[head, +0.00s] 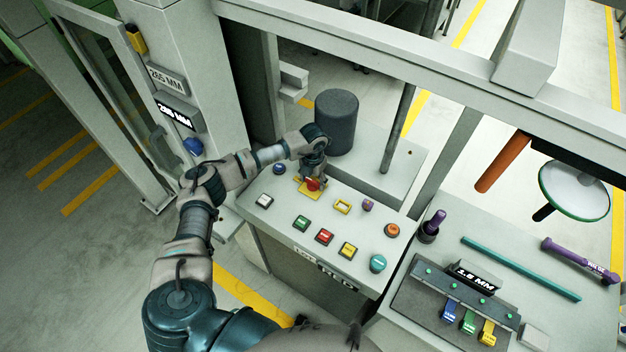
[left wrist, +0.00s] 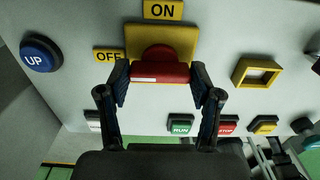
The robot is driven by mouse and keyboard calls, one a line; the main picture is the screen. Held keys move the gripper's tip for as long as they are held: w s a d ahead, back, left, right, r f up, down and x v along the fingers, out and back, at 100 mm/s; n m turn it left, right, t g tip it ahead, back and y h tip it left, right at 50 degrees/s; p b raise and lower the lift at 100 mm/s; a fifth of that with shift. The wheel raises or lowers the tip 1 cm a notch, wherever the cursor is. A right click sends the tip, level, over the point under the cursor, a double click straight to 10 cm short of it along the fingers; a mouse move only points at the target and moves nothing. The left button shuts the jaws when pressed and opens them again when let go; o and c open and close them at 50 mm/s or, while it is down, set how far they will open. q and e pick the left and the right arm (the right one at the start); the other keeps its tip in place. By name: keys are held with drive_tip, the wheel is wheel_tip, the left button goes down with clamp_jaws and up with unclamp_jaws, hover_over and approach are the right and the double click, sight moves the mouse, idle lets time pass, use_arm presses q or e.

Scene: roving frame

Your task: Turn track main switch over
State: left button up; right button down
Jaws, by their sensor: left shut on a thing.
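The main switch is a red rotary knob (head: 313,184) on a yellow plate (head: 304,193) on the sloped grey control panel. In the left wrist view the red knob (left wrist: 160,70) shows a white strip on its near face, and its bar lies across the picture. An ON label (left wrist: 163,10) is above it, and an OFF label (left wrist: 109,55) is to its left. My left gripper (head: 314,178) is shut on the knob, with one finger at each end of the bar in the wrist view (left wrist: 160,82). My right gripper is not in view.
A blue UP button (left wrist: 41,53) is left of the switch. Green (head: 302,223), red (head: 324,237) and yellow (head: 348,250) buttons sit nearer the panel's front. A dark cylinder (head: 337,122) stands behind the switch. A second bench with tools (head: 520,250) is at the right.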

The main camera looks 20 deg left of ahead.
sight(313, 180)
use_arm(q)
drive_tip(key=shift+w+r, duration=0.15)
drive_tip(key=o, duration=1.1)
drive_tip(key=shift+o, duration=0.2)
wheel_tip(313, 180, up, 12)
drive_tip(key=shift+f, duration=0.2)
drive_tip(key=shift+a, duration=0.1)
